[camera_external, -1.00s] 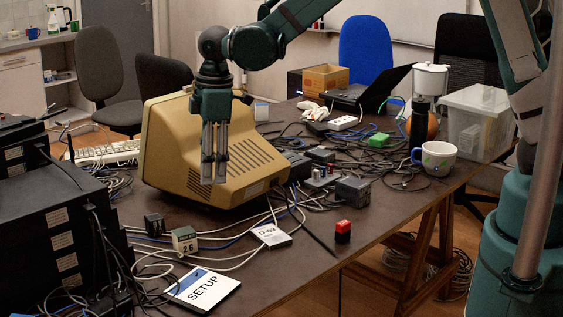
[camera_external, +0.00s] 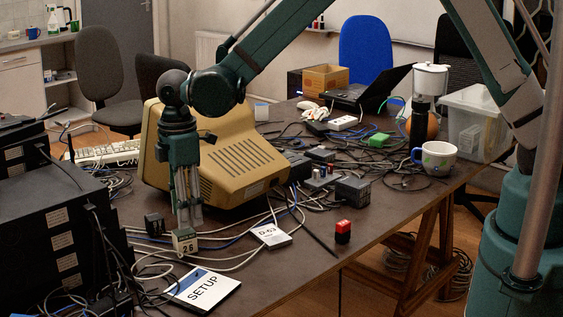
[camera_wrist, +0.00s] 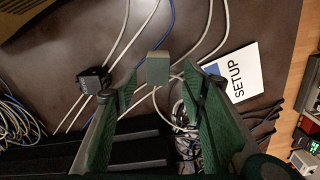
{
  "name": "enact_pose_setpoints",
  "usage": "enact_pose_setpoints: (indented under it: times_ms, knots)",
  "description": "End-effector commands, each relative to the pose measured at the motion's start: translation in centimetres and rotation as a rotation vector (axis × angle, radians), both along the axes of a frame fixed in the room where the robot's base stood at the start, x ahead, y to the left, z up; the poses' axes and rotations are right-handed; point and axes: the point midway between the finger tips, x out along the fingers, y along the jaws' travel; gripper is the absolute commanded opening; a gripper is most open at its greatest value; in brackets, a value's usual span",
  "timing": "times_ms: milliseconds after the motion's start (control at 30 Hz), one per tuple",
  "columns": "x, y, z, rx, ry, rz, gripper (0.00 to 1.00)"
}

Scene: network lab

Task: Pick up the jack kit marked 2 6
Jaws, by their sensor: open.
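The jack kit marked 2 6 (camera_external: 185,242) is a small grey-green block with a pale label, standing on the dark table near the front left. In the wrist view the kit (camera_wrist: 158,68) shows from above, just beyond and between the fingertips. My gripper (camera_external: 188,222) points down directly above or just behind the kit in the external view, its fingertips close to the kit's top. In the wrist view my gripper (camera_wrist: 152,98) is open, with a green finger on each side and nothing held. I cannot tell whether a finger touches the kit.
A small black block (camera_external: 154,224) stands left of the kit. A SETUP booklet (camera_external: 203,289) and a D-63 card (camera_external: 271,235) lie nearby. Cables run around the kit. The beige monitor (camera_external: 222,160) stands behind, black equipment boxes (camera_external: 50,240) at left, a red block (camera_external: 343,231) at right.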

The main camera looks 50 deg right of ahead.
Motion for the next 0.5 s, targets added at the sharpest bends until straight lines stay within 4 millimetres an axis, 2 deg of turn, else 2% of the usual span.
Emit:
enact_pose_setpoints:
  times_ms: [500]
  knots:
    - [0.0, 0.0, -2.6, 0.0, 0.0, 0.0, 0.41]
